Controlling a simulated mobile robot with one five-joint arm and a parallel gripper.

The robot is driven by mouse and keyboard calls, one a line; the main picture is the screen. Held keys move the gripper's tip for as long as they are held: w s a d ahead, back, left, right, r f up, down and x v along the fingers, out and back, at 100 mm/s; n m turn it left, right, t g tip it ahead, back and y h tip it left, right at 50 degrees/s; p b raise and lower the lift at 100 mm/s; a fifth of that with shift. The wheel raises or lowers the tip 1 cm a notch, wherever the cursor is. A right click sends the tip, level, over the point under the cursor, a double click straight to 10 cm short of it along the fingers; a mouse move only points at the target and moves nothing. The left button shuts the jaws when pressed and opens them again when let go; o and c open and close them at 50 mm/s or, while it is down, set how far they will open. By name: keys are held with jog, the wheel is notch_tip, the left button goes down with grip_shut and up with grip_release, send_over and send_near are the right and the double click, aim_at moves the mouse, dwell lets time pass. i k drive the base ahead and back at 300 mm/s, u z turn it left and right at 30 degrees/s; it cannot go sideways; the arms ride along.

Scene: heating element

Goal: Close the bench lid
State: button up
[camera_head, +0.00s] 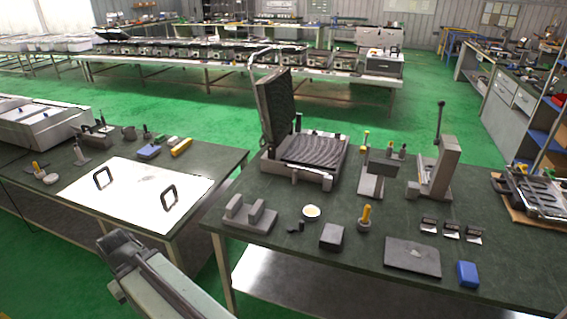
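A heating device (304,158) with a dark ribbed plate stands on the right bench. Its dark lid (275,105) is raised, standing nearly upright at the device's left side, with a pale bar at its top. A flat white panel (140,192) with two black handles lies on the left bench; I cannot tell whether it is a lid too. My arm reaches in from the bottom, and its dark end (121,250) is in front of the left bench, well apart from the raised lid. Its finger opening cannot be made out.
The right bench (375,215) carries a grey stand (440,168), a dark flat plate (412,257), a blue block (467,274) and several small tools. A narrow gap with green floor separates the two benches. Open green floor (215,115) lies behind them.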

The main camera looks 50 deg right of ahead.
aim_at(274, 94)
jog(key=z, duration=3.05)
jog(key=i, duration=0.95)
jog(key=u, duration=1.65)
jog(key=k, duration=0.5)
jog(key=z, duration=0.75)
